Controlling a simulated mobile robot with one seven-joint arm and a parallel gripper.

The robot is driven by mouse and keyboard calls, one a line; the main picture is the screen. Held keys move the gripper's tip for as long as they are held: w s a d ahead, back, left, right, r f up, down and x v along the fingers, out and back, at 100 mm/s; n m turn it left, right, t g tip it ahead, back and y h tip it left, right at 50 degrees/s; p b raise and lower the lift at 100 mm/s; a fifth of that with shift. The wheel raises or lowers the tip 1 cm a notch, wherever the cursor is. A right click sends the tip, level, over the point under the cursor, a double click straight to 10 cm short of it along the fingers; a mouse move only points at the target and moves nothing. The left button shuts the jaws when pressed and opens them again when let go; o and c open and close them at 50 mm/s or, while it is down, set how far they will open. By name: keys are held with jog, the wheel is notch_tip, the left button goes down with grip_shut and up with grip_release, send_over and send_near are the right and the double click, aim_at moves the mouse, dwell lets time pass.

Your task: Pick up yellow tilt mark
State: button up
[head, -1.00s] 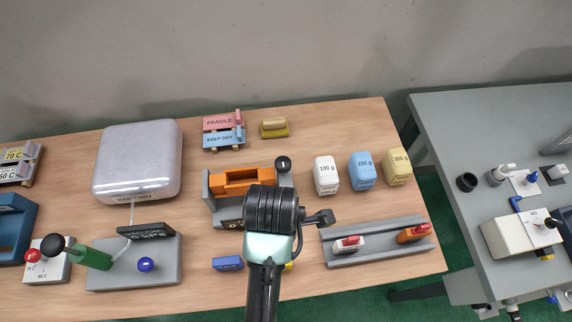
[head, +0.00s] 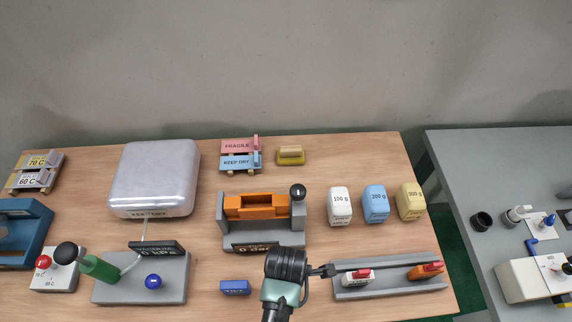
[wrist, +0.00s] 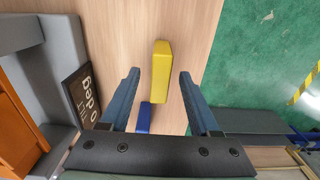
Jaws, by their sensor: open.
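The yellow tilt mark (wrist: 161,60) is a small yellow block lying on the wooden table in the wrist view. My gripper (wrist: 159,76) is open, with its two blue fingers on either side of the yellow block in that view and a gap showing at each side. Whether the fingertips are down at the block's height I cannot tell.
A blue block (wrist: 144,118) lies close to the yellow one; it also shows in the head view (head: 235,287). A grey stand with an orange cradle (head: 262,206) is behind. A grey rail (head: 385,292) with two pieces is at right. The table edge is near.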

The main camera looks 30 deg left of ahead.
jog(key=shift+f, duration=0.25)
jog(key=shift+c, duration=0.3)
grip_shut()
jog(key=shift+r, duration=0.1)
